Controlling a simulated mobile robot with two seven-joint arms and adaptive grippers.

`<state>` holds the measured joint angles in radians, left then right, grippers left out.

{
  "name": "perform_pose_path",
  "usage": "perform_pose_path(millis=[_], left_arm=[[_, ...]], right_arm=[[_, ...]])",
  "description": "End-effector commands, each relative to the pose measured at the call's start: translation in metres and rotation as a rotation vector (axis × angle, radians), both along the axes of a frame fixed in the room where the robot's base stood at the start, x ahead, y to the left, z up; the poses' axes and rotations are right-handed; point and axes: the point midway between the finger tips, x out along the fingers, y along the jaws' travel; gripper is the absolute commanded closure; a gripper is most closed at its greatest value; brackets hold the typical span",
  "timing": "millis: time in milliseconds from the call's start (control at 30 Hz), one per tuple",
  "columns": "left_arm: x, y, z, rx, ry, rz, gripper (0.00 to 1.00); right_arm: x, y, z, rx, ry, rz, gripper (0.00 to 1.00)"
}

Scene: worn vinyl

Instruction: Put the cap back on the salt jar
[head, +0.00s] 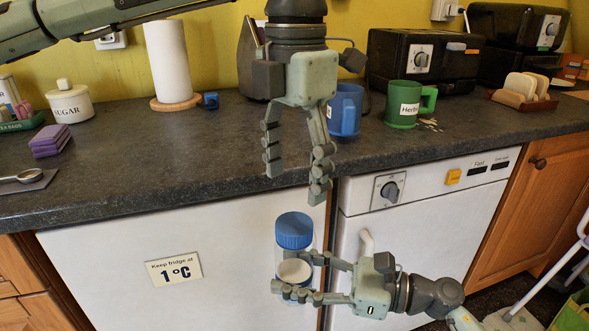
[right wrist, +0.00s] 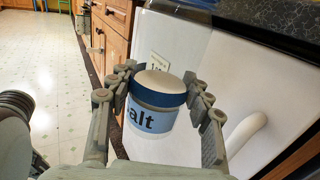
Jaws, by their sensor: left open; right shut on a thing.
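The salt jar (head: 294,262) is upright in front of the white fridge door, off the worktop. My right gripper (head: 296,276) comes in from the right and is shut around its sides. The blue cap (head: 294,231) is at the jar's top; I cannot tell if it sits fully down. In the right wrist view, the jar (right wrist: 152,122) shows a light blue label reading "alt". A dark blue band (right wrist: 158,99) with a pale round top is above it, between the fingers. My left gripper (head: 296,184) hangs above the cap, open, empty and apart from it.
The dark worktop (head: 190,150) runs behind my grippers. On it stand a blue mug (head: 345,110), a green mug (head: 402,108), a paper towel roll (head: 168,62) and a sugar pot (head: 70,103). A white handle (head: 366,243) is right of the jar.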

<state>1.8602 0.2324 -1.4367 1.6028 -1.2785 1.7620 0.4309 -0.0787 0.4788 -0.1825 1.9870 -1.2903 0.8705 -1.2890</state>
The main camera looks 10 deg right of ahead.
Motion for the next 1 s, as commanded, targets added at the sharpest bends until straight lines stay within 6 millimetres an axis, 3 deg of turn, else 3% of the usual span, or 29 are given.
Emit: perform_pose_path(millis=[367, 800, 1000], left_arm=[[0.0, 0.0, -0.004, 0.0, 0.001, 0.002, 0.36], [0.0, 0.001, -0.065, 0.001, 0.003, 0.002, 0.36], [0.0, 0.001, -0.079, 0.0, 0.0, 0.001, 0.36]], right_arm=[[0.0, 0.0, 0.001, 0.002, -0.002, 0.0, 1.0], [0.0, 0.0, 0.001, 0.002, -0.002, 0.0, 1.0], [0.0, 0.0, 0.001, 0.002, -0.002, 0.0, 1.0]])
